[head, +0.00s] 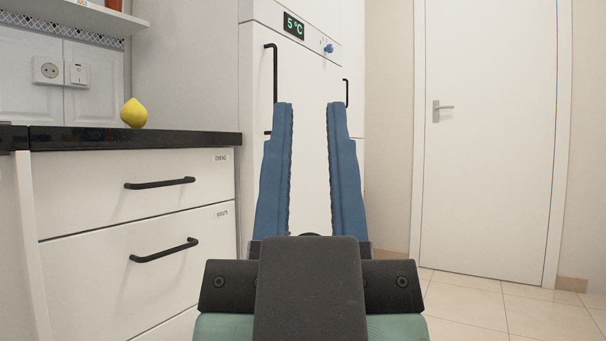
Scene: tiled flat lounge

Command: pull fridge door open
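The fridge is a tall white cabinet with a green "5 °C" display (293,25) near its top. Its white fridge door (257,85) looks closed. A black vertical handle (275,72) is on the door's left part, and its lower end shows beside my left finger. A second, shorter black handle (346,92) is farther right. My gripper (309,104) points at the fridge with its two blue fingers spread apart and nothing between them. The fingers hide part of the door. I cannot tell how far the fingertips are from the handle.
Left is a white drawer unit (137,190) with black handles and a dark countertop (135,137), bearing a lemon (134,113). A closed white door (489,130) stands at right. The tiled floor (500,310) in front of it is clear. A blue knob (328,48) sits beside the display.

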